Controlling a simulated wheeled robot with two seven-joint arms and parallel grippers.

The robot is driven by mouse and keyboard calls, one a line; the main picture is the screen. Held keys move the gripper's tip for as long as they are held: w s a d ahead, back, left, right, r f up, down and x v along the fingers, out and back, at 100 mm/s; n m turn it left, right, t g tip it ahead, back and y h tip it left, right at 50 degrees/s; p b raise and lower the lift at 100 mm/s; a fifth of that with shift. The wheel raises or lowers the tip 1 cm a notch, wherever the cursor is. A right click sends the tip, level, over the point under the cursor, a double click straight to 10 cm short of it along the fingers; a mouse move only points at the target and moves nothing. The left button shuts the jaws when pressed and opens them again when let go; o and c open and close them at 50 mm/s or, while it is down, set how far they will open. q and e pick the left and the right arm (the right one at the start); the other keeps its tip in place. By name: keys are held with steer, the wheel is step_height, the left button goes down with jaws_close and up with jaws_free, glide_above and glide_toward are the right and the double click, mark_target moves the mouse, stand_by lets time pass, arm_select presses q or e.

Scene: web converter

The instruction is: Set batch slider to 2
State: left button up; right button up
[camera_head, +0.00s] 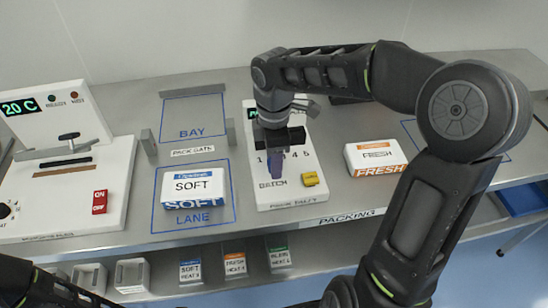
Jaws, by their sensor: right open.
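The batch panel (305,185) is a white sloped plate on the table, marked BATCH, with a row of numbers of which 1, 4 and 5 show. My right gripper (277,172) points down over the middle of this number row, about where 2 and 3 lie. Its jaws are open, though the two fingers overlap in this view. The gripper covers the slider handle and part of the scale, so I cannot tell the slider's setting or whether the fingers touch it. Only a dark part of my left arm shows at the lower left; its gripper is not in view.
A SOFT pack (193,185) lies in the LANE outline to the left, and a FRESH pack (376,156) lies to the right. A control unit (60,200) with a red switch stands far left.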

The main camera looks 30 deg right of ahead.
steer(key=shift+r, duration=0.1)
step_height(320, 180, up, 8)
steer(key=shift+f, duration=0.15)
steer(key=shift+s+f, duration=0.1)
stand_by(0.6)
